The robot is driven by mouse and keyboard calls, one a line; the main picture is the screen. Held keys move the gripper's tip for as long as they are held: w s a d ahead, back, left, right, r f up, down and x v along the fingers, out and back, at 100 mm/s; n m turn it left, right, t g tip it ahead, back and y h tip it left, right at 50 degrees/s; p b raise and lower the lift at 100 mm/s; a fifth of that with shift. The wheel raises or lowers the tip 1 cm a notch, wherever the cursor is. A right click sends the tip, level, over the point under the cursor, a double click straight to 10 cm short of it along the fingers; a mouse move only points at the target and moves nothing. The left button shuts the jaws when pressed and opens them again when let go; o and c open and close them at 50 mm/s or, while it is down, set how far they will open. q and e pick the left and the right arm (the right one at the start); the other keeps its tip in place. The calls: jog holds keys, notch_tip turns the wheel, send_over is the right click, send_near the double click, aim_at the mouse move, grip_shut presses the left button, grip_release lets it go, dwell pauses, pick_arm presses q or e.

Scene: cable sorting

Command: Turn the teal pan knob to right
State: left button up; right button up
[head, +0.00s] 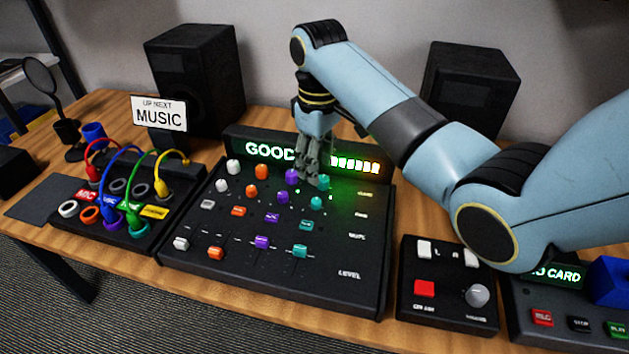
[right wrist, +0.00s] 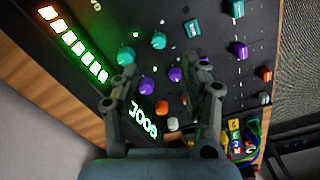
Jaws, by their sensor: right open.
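Two teal knobs are at the right end of the mixer's knob rows. The rear one (head: 323,181) is partly behind my right gripper; the front one (head: 317,203) is in clear view, and the row labels are too small to read. In the right wrist view the rear teal knob (right wrist: 126,56) and front teal knob (right wrist: 158,40) lie beyond the fingertips. My right gripper (head: 314,178) is open and empty, pointing down over the back right of the mixer. In the right wrist view its spread fingers (right wrist: 168,76) frame the purple knobs (right wrist: 176,74). My left gripper is not in view.
Teal button (head: 306,224) and teal fader (head: 300,251) sit in front of the teal knobs. The lit display (head: 312,158) stands behind the gripper. A cable patch box (head: 130,230) is left, and a switch box (head: 447,300) is right.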

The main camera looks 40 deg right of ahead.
aim_at(316, 200)
jog(key=f, duration=0.3)
jog(key=f+b, duration=0.1)
jog(key=f, duration=0.4)
jog(key=shift+w+f, duration=0.25)
jog(key=shift+f, duration=0.8)
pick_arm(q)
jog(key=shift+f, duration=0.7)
pick_arm(e)
jog(key=shift+c, duration=0.4)
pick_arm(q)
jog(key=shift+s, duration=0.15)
pick_arm(e)
grip_shut()
